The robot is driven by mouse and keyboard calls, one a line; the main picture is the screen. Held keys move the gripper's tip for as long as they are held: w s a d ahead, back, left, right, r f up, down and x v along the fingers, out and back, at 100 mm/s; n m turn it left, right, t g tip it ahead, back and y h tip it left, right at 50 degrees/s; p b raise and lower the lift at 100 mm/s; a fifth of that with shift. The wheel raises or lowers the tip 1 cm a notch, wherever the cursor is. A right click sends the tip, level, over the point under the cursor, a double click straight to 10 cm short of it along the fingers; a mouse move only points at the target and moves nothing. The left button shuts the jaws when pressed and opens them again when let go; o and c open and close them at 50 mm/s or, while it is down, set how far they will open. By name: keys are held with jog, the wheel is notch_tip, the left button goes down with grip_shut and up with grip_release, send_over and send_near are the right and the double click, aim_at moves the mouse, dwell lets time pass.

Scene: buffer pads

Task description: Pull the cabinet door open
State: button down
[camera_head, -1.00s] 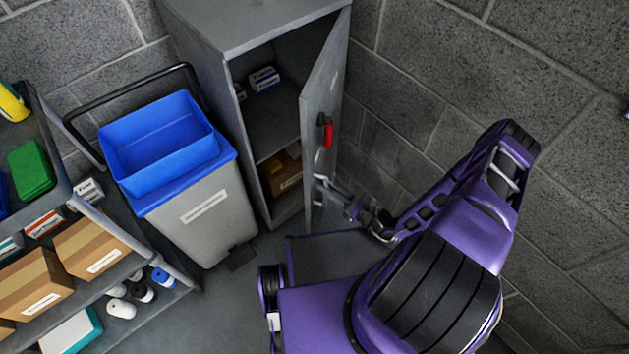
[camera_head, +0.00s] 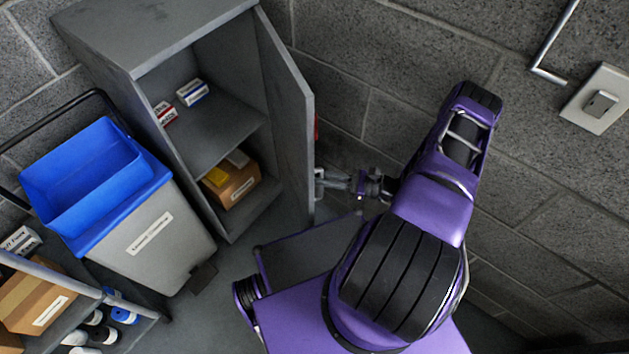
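The grey metal cabinet (camera_head: 160,38) stands upper left of centre against the block wall, with its inside in plain view. Its door (camera_head: 286,95) is swung wide open on the right side, seen nearly edge-on. Only a sliver of the red handle (camera_head: 317,127) shows behind the door's edge. My gripper (camera_head: 322,181) is right of the door's lower free edge, at or very close to its outer face. I cannot tell whether it touches the door, and its fingers are too small to read.
A blue-topped grey bin (camera_head: 150,250) stands left of the cabinet. A shelf rack (camera_head: 85,296) with boxes is at lower left. Small boxes (camera_head: 193,92) and a cardboard box (camera_head: 236,184) sit inside the cabinet. A wall switch (camera_head: 597,100) is at upper right.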

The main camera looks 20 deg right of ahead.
jog(key=shift+w+d+r, duration=0.15)
jog(key=shift+w+d, duration=0.1)
jog(key=shift+w, duration=0.15)
jog(key=c, duration=1.1)
grip_release()
jog(key=shift+s, duration=0.15)
jog(key=v, duration=0.7)
jog(key=shift+s+d, duration=0.1)
jog(key=shift+d, duration=0.1)
